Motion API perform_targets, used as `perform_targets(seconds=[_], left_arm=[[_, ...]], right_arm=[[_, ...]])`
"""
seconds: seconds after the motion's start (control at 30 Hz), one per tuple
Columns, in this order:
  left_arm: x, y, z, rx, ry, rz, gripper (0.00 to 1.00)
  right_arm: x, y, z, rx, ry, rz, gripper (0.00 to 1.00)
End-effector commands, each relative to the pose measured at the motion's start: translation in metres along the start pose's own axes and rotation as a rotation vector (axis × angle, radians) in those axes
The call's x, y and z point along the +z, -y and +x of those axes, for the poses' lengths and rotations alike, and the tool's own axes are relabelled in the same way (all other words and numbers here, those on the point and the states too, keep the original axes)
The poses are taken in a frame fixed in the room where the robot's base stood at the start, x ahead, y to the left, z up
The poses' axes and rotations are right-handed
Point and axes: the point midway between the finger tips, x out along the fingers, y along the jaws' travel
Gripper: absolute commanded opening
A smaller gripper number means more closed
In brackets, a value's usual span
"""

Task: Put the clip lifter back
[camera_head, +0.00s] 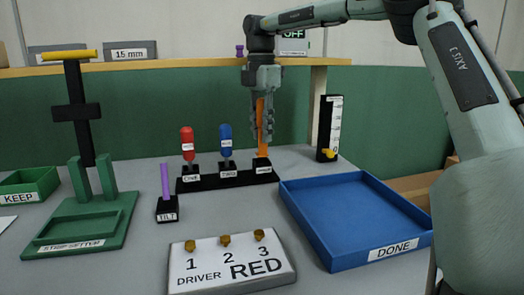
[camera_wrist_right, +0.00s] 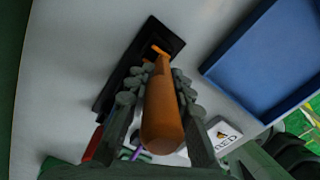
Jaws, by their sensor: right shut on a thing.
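The orange clip lifter (camera_head: 261,142) is upright at the right-hand socket of the black tool rack (camera_head: 210,184). My right gripper (camera_head: 262,128) comes down from above and is shut on its handle. In the right wrist view the orange handle (camera_wrist_right: 162,115) runs between the fingers (camera_wrist_right: 160,95), and its far end meets the black rack (camera_wrist_right: 125,80). I cannot tell whether it is fully seated. The red-handled tool (camera_head: 187,143) and blue-handled tool (camera_head: 226,142) stand in the other sockets. My left gripper is not in view.
A blue DONE tray (camera_head: 318,223) lies right of the rack. A white driver board (camera_head: 230,268) is in front. A black gauge (camera_head: 329,125) stands behind right.

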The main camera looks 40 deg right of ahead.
Motion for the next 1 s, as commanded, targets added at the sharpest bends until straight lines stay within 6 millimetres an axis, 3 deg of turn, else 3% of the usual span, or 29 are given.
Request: perform_targets(seconds=[0.17,0.47,0.63,0.97,1.0], left_arm=[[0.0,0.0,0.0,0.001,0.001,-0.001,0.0],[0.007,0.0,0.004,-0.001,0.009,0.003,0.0],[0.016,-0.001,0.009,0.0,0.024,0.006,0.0],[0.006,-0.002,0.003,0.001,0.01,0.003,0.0],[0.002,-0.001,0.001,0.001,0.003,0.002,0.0]], right_arm=[[0.0,0.0,0.012,0.0,0.001,0.0,0.0],[0.0,-0.001,0.051,-0.002,0.0,0.0,0.0],[0.0,-0.001,0.052,0.001,0.001,0.0,0.0],[0.0,-0.001,0.055,0.001,0.001,0.0,0.0],[0.0,-0.001,0.055,0.001,0.001,0.0,0.24]])
